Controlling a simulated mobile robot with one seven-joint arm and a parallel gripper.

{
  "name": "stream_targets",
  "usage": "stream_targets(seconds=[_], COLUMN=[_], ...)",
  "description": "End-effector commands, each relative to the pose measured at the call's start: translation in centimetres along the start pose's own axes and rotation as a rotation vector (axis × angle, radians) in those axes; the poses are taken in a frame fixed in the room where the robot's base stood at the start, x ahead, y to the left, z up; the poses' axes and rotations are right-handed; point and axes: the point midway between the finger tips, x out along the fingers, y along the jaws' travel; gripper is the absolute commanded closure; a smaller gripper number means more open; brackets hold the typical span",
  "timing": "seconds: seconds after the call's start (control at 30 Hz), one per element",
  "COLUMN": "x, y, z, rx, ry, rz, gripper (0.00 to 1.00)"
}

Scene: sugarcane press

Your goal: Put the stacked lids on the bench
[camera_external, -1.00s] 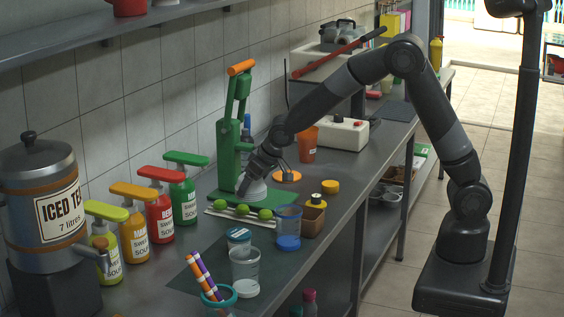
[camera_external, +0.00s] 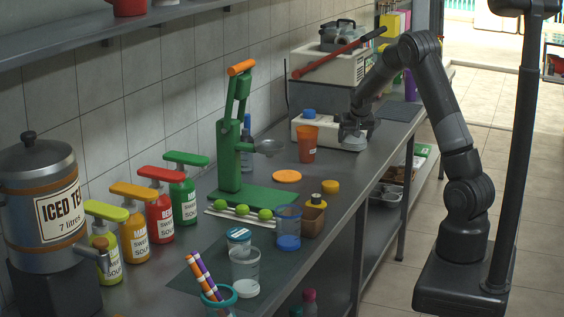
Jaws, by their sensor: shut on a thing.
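My gripper (camera_external: 354,130) is shut on a small pale grey, partly clear piece, apparently the stacked lids (camera_external: 352,143). It holds them in front of the white box at the back of the bench. The fingers hide part of them, and I cannot tell single lids apart or whether they touch anything below. The grey metal bench (camera_external: 345,187) runs from front left to back right.
An orange cup (camera_external: 307,144) and white box (camera_external: 328,132) are close by.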

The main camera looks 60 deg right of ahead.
Motion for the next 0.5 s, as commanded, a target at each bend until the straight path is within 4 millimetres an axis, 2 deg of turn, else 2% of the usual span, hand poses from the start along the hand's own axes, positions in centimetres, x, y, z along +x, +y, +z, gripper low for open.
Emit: stream_targets(seconds=[0.03,0.2,0.33,0.4,0.5], x=[0.7,2.1,2.5,2.7,3.0], y=[2.8,9.9,13.5,14.7,15.2], z=[-1.2,-3.6,-4.6,-4.9,-5.1], rx=[0.047,0.167,0.225,0.244,0.257], ry=[0.000,0.001,0.002,0.002,0.002], rz=[0.028,0.096,0.129,0.140,0.148], gripper=[0.40,0.40,0.40,0.40,0.40])
